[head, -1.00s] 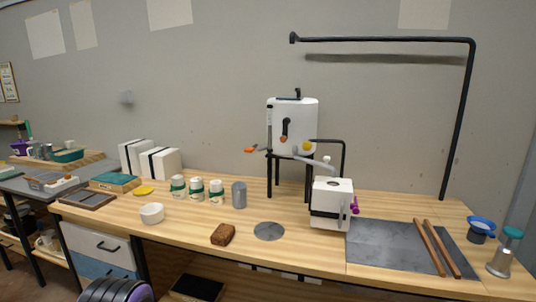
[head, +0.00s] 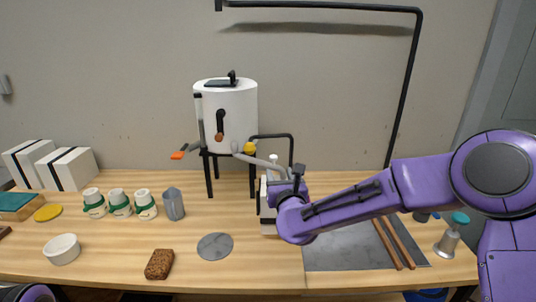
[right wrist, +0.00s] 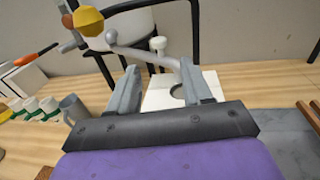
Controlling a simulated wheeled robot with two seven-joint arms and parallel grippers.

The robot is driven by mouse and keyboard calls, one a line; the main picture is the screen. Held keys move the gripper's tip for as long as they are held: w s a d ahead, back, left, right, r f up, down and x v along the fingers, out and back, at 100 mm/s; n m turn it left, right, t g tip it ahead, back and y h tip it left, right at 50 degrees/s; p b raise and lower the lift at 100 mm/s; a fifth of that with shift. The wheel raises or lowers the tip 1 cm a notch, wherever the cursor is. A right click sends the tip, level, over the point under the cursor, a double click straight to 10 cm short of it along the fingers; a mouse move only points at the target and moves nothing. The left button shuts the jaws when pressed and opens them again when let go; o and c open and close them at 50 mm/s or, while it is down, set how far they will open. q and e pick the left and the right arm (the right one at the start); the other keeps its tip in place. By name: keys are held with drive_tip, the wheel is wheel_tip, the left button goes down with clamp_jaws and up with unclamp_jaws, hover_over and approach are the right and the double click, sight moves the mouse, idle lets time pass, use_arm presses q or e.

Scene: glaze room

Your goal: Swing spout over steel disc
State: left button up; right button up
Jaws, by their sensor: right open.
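The grey spout (head: 255,161) runs right from the front of the white tank (head: 230,118), with an upright white knob (head: 273,158) near its outer end. It also shows in the right wrist view (right wrist: 140,57). The steel disc (head: 215,246) lies flat on the bench, left of and nearer than the spout's end, with nothing on it. My right gripper (head: 284,178) is at the spout's outer end. In the right wrist view its two grey fingers (right wrist: 161,86) stand apart, with the spout and knob stem showing beyond and between them; contact cannot be told. My left gripper is not in view.
A white box (head: 266,208) stands under the spout's end, partly hidden by my gripper. A black bent pipe (head: 275,136) rises behind it. A brown block (head: 159,264) lies left of the disc. A grey cup (head: 173,204) and several green-banded cups (head: 119,203) stand farther left.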

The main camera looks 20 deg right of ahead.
sight(274, 158)
drive_tip(key=w+p, duration=0.1)
drive_tip(key=w, duration=0.2)
drive_tip(key=w+p, duration=0.1)
drive_tip(key=w, duration=0.2)
drive_tip(key=w+d+p, duration=0.1)
drive_tip(key=w, duration=0.1)
drive_tip(key=shift+w+r+p, duration=0.3)
drive_tip(key=shift+w, duration=0.1)
drive_tip(key=shift+w+f, duration=0.1)
drive_tip(key=shift+w, duration=0.1)
drive_tip(key=shift+s+d+r, duration=0.1)
drive_tip(key=shift+s+r, duration=0.2)
drive_tip(key=shift+s, duration=0.15)
drive_tip(key=shift+s+r, duration=0.1)
drive_tip(key=shift+c, duration=1.2)
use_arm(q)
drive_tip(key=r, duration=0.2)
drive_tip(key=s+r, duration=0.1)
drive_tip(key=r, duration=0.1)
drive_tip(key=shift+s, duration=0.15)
use_arm(e)
clamp_jaws()
